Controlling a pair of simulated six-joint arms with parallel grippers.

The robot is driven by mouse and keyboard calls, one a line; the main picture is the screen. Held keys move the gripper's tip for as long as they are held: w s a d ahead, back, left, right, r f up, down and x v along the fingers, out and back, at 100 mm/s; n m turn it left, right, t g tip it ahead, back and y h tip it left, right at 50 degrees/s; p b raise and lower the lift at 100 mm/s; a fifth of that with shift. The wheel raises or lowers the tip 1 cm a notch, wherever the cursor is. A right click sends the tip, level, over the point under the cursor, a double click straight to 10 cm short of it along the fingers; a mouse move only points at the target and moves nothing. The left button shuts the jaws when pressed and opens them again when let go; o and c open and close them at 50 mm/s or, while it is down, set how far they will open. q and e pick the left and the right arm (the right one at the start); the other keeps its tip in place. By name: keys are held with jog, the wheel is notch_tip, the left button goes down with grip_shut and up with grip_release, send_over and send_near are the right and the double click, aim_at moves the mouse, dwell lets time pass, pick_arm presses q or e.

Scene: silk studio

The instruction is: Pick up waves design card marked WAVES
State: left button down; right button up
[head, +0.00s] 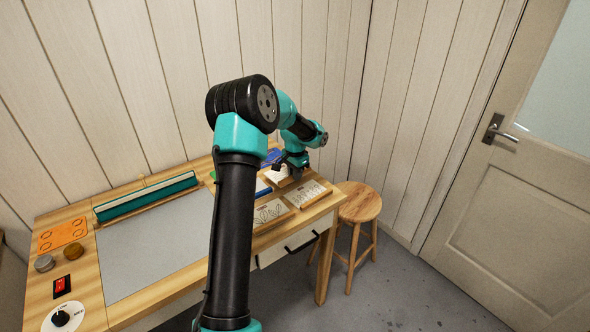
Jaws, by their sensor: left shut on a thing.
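My left gripper (282,167) is over the far right part of the wooden desk, shut on a pale design card (281,178) that it partly hides. Two more pale design cards with line drawings lie nearer the front edge, one on the right (306,193) and one to its left (270,211). A white and blue card (262,188) lies left of the gripper, partly behind my arm. The lettering is too small to read, so I cannot tell which card is marked WAVES. My right gripper is out of view.
A wooden stool (359,202) stands right of the desk, and a door (510,190) is further right.

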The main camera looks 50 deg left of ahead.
pick_arm(q)
jog(key=s+d, duration=0.5)
jog(key=s+d+r, duration=0.1)
jog(key=s+d, duration=0.1)
jog(key=d, duration=0.1)
jog(key=shift+s+d, duration=0.1)
jog(key=shift+s, duration=0.05)
